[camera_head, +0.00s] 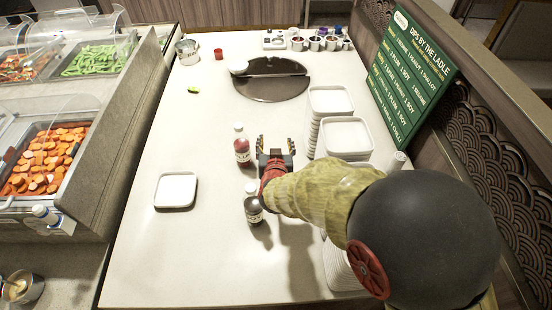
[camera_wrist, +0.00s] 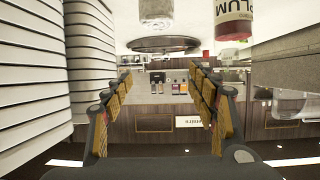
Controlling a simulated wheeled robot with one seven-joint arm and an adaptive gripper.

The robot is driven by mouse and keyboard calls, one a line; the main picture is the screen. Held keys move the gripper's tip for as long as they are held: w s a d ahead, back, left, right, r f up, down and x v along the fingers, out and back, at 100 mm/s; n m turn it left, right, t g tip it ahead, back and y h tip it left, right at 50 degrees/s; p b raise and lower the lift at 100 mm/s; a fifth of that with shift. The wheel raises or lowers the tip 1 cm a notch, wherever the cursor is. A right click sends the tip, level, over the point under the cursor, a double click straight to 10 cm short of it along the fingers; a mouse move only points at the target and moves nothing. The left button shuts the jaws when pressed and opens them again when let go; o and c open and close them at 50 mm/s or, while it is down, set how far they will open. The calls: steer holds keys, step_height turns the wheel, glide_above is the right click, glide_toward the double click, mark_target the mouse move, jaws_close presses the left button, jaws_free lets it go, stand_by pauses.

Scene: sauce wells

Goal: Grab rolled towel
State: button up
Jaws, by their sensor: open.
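A small white roll-like item (camera_head: 397,160) lies at the right edge of the counter beyond the plate stacks, partly hidden by my arm; I cannot tell for sure that it is the rolled towel. My gripper (camera_head: 275,143) is open and empty above the middle of the counter, left of the plate stacks and right of a red sauce bottle (camera_head: 242,147). In the wrist view my gripper (camera_wrist: 160,76) has its fingers spread with nothing between them. No towel is clear in that view.
White square plate stacks (camera_head: 348,136) stand close right of my gripper; they also show in the wrist view (camera_wrist: 92,65). A dark bottle (camera_head: 253,207) stands by my wrist. A lone white plate (camera_head: 175,190) lies left. The counter's left middle is clear.

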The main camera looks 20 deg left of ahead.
steer(key=f+b, duration=0.1)
steer(key=f, duration=0.1)
steer(key=w+f, duration=0.1)
steer(key=f, duration=0.2)
steer(key=f+b, duration=0.1)
steer(key=f, duration=0.2)
steer(key=shift+w+a+b, duration=0.3)
steer(key=shift+w+a, duration=0.05)
steer(key=shift+w, duration=0.05)
steer(key=shift+b+x, duration=0.8)
steer(key=shift+x, duration=1.9)
steer(key=shift+r, duration=0.15)
steer(key=shift+c, duration=0.8)
steer(key=c, duration=1.1)
steer(key=shift+c, duration=1)
